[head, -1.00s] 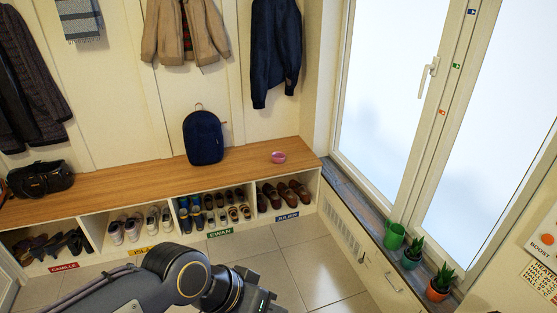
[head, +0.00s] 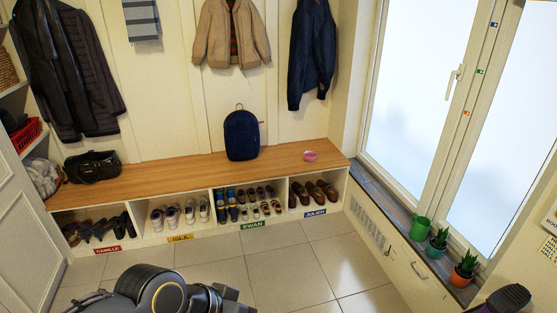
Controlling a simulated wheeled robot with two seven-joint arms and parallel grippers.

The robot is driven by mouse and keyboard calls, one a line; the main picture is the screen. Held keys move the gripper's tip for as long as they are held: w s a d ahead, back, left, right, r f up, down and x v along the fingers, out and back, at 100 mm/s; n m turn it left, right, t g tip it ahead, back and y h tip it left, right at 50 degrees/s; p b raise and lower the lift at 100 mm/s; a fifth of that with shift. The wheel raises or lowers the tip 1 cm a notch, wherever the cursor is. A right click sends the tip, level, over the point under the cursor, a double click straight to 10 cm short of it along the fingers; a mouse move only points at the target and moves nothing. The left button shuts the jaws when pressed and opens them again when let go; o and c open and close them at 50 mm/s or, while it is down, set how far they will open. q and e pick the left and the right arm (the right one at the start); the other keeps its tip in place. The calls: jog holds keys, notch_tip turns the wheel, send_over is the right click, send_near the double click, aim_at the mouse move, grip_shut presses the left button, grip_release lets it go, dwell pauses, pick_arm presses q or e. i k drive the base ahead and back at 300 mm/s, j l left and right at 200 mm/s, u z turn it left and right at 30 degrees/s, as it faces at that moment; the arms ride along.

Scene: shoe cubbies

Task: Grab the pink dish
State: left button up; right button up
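The pink dish (head: 310,156) is a small round bowl. It sits on the right end of the wooden bench top (head: 190,170), right of the navy backpack. My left arm comes in at the bottom left of the head view, well in front of the bench and apart from the dish. The fingers of my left gripper do not show clearly at the bottom edge. A dark part of mine shows at the bottom right corner, but no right gripper fingers are visible.
The navy backpack (head: 241,136) and a black bag (head: 92,166) stand on the bench. Cubbies below hold several shoes. A green mug (head: 421,228) and potted plants (head: 466,268) line the windowsill at the right. The tiled floor (head: 290,270) before the bench is clear.

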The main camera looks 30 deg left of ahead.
aim_at(309, 155)
jog(key=i+u, duration=0.1)
jog(key=u, duration=0.3)
jog(key=i+j+u, duration=0.1)
jog(key=u, duration=0.3)
jog(key=i+u, duration=0.2)
jog(key=u, duration=0.2)
jog(key=i+l+u, duration=0.1)
jog(key=u, duration=0.25)
jog(key=i+l, duration=0.4)
jog(key=i, duration=0.2)
jog(key=i+l, duration=0.4)
jog(key=i, duration=0.15)
jog(key=i+l, duration=0.4)
jog(key=i, duration=0.2)
jog(key=i+l, duration=0.4)
jog(key=i, duration=0.15)
jog(key=i+l, duration=0.4)
jog(key=i, duration=0.2)
jog(key=i+l, duration=0.4)
jog(key=i, duration=0.15)
